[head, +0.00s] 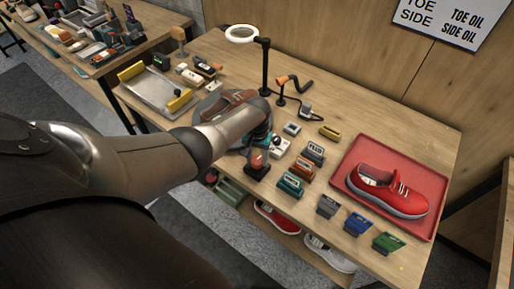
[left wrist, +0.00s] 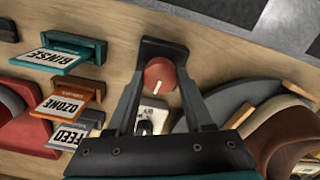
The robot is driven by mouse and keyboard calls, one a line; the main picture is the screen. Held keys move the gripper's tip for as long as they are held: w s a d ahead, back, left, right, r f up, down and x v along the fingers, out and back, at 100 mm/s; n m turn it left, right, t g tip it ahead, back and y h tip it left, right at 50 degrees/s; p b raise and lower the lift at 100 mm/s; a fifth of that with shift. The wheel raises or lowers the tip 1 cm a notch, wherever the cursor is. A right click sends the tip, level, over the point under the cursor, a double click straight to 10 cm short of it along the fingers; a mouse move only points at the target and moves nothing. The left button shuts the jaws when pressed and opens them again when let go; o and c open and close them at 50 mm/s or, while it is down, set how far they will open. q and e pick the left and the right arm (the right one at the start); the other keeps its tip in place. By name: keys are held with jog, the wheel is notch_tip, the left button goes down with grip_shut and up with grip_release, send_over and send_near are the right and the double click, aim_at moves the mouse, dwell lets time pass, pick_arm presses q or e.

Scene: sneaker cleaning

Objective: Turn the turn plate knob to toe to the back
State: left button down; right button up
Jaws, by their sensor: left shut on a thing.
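The red turn plate knob (head: 257,160) sits on a black base near the table's front edge. In the left wrist view the knob (left wrist: 160,73) is round with a short white mark pointing toward the bottom of the picture. My left gripper (left wrist: 161,82) is shut on it, one finger on each side. In the head view the left gripper (head: 258,152) comes down over the knob from above. The grey round turn plate (head: 205,106) carries a brown shoe (head: 228,103), partly hidden by my left forearm. The shoe's toe direction is unclear. My right gripper is not in view.
Label stands such as FEED (head: 315,151) and RINSE (head: 290,183) stand right of the knob. A red sneaker (head: 388,190) lies on a red tray (head: 440,182). A metal tray (head: 150,92) is at left.

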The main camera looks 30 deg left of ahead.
pick_arm(q)
jog(key=shift+n, duration=0.6)
jog(key=shift+c, duration=1.4)
grip_release()
notch_tip(320, 180, up, 8)
jog(key=p, duration=0.4)
notch_tip(320, 180, up, 6)
send_over(257, 159)
jog(key=shift+s+r+p, duration=0.1)
jog(key=shift+r+p, duration=0.25)
jog(key=shift+r, duration=0.3)
